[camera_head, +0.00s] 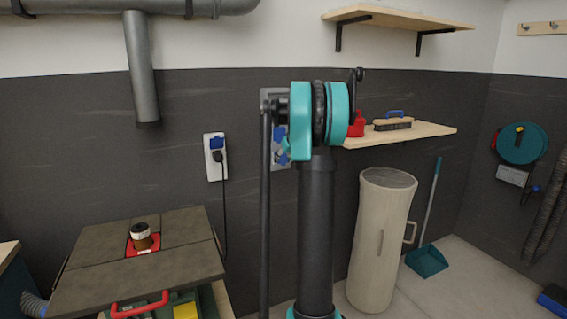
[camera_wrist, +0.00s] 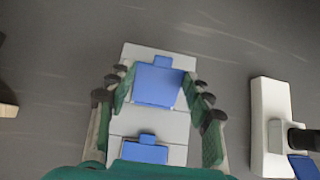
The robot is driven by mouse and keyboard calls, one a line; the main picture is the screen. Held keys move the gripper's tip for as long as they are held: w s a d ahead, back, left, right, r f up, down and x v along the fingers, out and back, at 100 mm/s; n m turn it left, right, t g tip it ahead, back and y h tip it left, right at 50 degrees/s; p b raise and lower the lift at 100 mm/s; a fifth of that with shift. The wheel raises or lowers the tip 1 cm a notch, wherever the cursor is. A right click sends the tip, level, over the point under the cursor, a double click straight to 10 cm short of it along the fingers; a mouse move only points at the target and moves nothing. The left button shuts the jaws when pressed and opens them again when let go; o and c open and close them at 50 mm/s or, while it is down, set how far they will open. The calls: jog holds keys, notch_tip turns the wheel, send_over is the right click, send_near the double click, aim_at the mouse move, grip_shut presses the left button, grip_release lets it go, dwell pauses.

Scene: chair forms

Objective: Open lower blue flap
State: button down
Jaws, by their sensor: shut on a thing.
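A white wall socket plate (camera_wrist: 130,123) with two blue flaps shows in the wrist view, which is upside down compared with the head view. The lower blue flap (camera_wrist: 159,88) is at the top there, between the fingers of my gripper (camera_wrist: 158,75), which is shut on its two sides. It looks larger than the upper blue flap (camera_wrist: 145,152), which appears flat on the plate; I cannot tell how far the lower flap is tilted. In the head view, the socket plate (camera_head: 265,96) is mostly hidden behind my arm.
Another socket (camera_head: 214,170) with a black plug and cable is to the left, also in the wrist view (camera_wrist: 263,130). A wooden shelf (camera_head: 435,130) with a red object and brush is to the right. A dark-topped table (camera_head: 95,260) stands at lower left.

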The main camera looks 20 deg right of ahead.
aim_at(283, 162)
jog(key=r+g, duration=0.1)
jog(key=g, duration=0.2)
jog(key=shift+r+g, duration=0.3)
jog(key=shift+r, duration=0.1)
jog(key=shift+r+g, duration=0.35)
jog(key=shift+g, duration=0.4)
jog(key=shift+r+g, duration=0.35)
jog(key=shift+g, duration=0.4)
jog(key=c, duration=0.6)
grip_release()
jog(key=shift+w, duration=0.1)
jog(key=shift+c, duration=0.2)
jog(key=shift+r, duration=0.1)
notch_tip(283, 162, up, 12)
jog(key=s, duration=0.2)
jog(key=shift+f, duration=0.2)
jog(key=shift+c, duration=0.6)
